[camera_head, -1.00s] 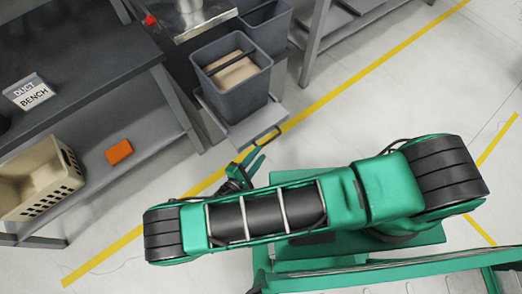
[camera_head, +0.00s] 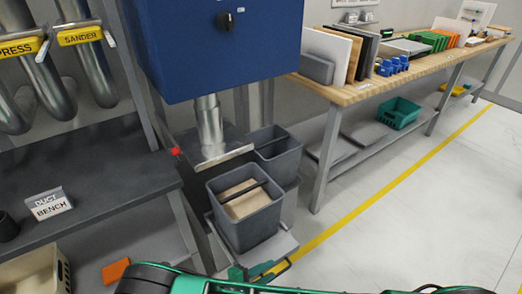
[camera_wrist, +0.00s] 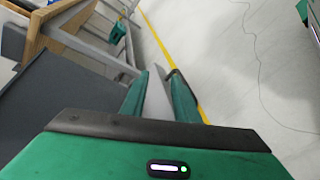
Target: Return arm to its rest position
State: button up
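My gripper (camera_wrist: 158,85) shows in the wrist view with its two green fingers apart.
A grey bin (camera_head: 247,225) with tan contents sits on the stand, below a metal duct (camera_head: 209,125). The dark duct bench (camera_head: 100,180) is left, a wooden-topped table (camera_head: 370,85) at the back right. The floor (camera_head: 420,220) at right is clear.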

jog(key=w+d+r+m+g+y, duration=0.1)
jog(key=w+d+r+m+g, duration=0.25)
jog(key=d+r, duration=0.45)
jog(key=w+d+r+m+g+y, duration=0.15)
jog(key=d+r+m+g, duration=0.35)
jog(key=r, duration=0.6)
jog(key=w+d+r+m+g+y, duration=0.1)
jog(key=w+d+r+m+g, duration=0.15)
jog(key=d+r, duration=0.65)
jog(key=s+d+r+m+y, duration=0.5)
jog(key=s+d+r, duration=0.4)
jog(key=d+r, duration=0.3)
jog(key=s+d+r+m+t+y, duration=0.1)
jog(key=s+d+r+m, duration=0.1)
jog(key=s, duration=0.4)
jog(key=s+d+r+m+t+y, duration=0.1)
jog(key=s+d+r+m, duration=0.1)
jog(key=s, duration=0.5)
jog(key=shift+s+d+t, duration=0.15)
jog(key=shift+d+t, duration=0.15)
jog(key=shift+d, duration=0.1)
jog(key=shift+y, duration=0.25)
